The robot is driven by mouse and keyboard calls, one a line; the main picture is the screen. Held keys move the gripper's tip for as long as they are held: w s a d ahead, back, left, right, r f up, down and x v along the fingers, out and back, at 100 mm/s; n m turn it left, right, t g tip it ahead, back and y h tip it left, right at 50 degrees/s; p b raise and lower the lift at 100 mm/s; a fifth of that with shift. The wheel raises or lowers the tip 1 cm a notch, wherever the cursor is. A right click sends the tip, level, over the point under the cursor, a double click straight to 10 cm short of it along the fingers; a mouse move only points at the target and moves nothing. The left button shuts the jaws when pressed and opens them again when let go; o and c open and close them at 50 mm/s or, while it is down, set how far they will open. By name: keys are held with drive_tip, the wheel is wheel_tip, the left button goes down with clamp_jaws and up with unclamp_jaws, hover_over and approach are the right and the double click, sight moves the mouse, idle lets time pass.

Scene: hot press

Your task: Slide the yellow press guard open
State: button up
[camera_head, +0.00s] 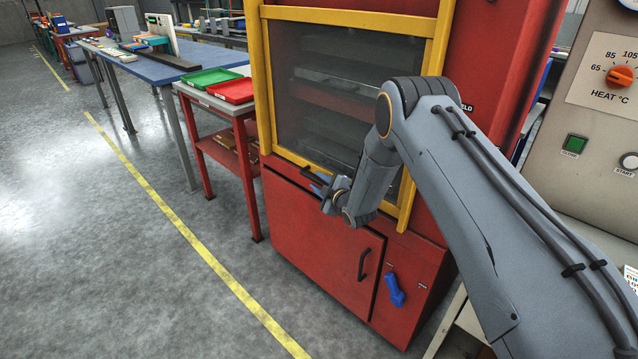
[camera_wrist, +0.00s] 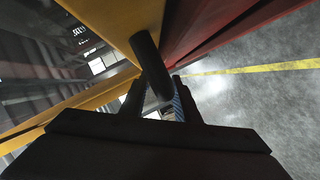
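The yellow-framed press guard (camera_head: 345,19) with its dark see-through panel covers the front of the red press in the head view. Its lower edge sits above the red cabinet door, and its yellow frame also fills the upper left of the wrist view (camera_wrist: 108,20). A black bar handle (camera_wrist: 150,62) stands out from the frame. My gripper (camera_head: 322,187) is at the guard's lower left. In the wrist view its two fingers (camera_wrist: 161,100) are apart, with the handle's near end between them. A gap shows beside the blue-striped finger pad; firm contact is not clear.
A red side table (camera_head: 247,150) with a green tray (camera_head: 208,78) and a red tray (camera_head: 233,91) stands just left of the press. A cabinet door with a black handle (camera_head: 364,265) and a blue lever (camera_head: 394,290) are below. The floor at left is clear.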

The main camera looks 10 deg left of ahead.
clamp_jaws()
drive_tip(key=p, duration=0.9)
approach(319, 42)
drive_tip(key=a, duration=0.3)
drive_tip(key=w+a, duration=0.1)
drive_tip(key=shift+w+a+f, duration=0.1)
drive_tip(key=shift+a+f, duration=0.25)
drive_tip(key=shift+a, duration=0.05)
drive_tip(key=shift+o, duration=0.9)
unclamp_jaws()
drive_tip(key=b+v, duration=0.2)
drive_tip(key=v, duration=0.5)
drive_tip(key=shift+s+d, duration=0.2)
drive_tip(key=shift+s, duration=0.15)
